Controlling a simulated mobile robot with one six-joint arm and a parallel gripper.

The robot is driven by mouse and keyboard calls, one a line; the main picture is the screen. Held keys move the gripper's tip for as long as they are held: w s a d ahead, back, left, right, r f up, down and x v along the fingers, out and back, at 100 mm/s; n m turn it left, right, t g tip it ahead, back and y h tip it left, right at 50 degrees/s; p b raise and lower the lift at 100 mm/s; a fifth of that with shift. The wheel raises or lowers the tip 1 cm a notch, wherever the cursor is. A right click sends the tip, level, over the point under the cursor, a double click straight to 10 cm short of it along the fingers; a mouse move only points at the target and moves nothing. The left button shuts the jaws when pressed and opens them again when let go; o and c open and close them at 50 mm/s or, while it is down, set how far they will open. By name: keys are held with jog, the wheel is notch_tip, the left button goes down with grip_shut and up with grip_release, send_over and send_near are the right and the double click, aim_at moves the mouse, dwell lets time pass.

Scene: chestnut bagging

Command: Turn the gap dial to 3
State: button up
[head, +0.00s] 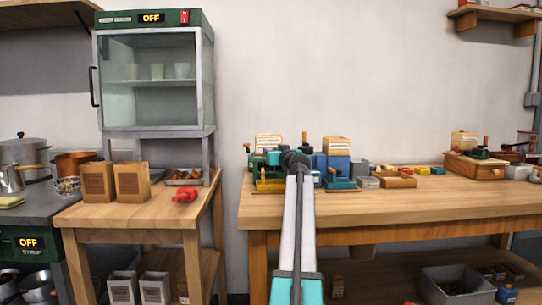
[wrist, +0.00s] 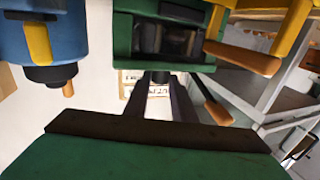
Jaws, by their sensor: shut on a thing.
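The green machine (wrist: 122,45) fills the upper middle of the wrist view, with a dark opening in its face. A small dark knob (wrist: 158,77), which looks like the gap dial, sits below that face. My gripper (wrist: 160,86) has its two dark fingers closing in on the knob, one on each side, and is shut on it. A pale label (wrist: 158,91) shows behind the fingers, but its marks and the dial's setting are not readable. In the head view the green machine (head: 258,161) stands on the bench, and my arm hides the gripper and dial.
A blue machine (wrist: 30,45) stands close by at left in the wrist view, and wooden handles (wrist: 243,57) stick out at right. A broad green surface with a dark edge (wrist: 150,133) fills the bottom. The wooden bench (head: 440,202) is clear toward its front right.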

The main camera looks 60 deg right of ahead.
jog(key=shift+s+d+f+n+t+y+b, duration=0.15)
jog(key=shift+n+t+y+b, duration=0.3)
jog(key=shift+y+b, duration=0.4)
jog(key=shift+d+f+n+t+y+b, duration=0.15)
jog(key=shift+n+t+y+b, duration=0.3)
jog(key=shift+b, duration=0.65)
jog(key=shift+d+r+n+t+y, duration=0.1)
jog(key=shift+n+t+y, duration=0.3)
jog(key=shift+n+y, duration=0.85)
jog(key=shift+s+d+r+n+t+y+p, duration=0.15)
jog(key=shift+n+y+p, duration=0.35)
jog(key=shift+y+p, duration=0.8)
jog(key=shift+w+f+n+t+y+p, duration=0.1)
jog(key=shift+n+t+y+p, duration=0.3)
jog(key=shift+p, duration=1.35)
jog(key=shift+f+n+y+p, duration=0.25)
jog(key=shift+y+p, duration=0.5)
jog(key=shift+p, duration=0.1)
jog(key=o, duration=1)
jog(key=shift+c, duration=0.2)
jog(key=shift+o, duration=0.5)
jog(key=shift+r, duration=0.3)
jog(key=shift+s+a, duration=0.15)
jog(key=shift+a, duration=0.05)
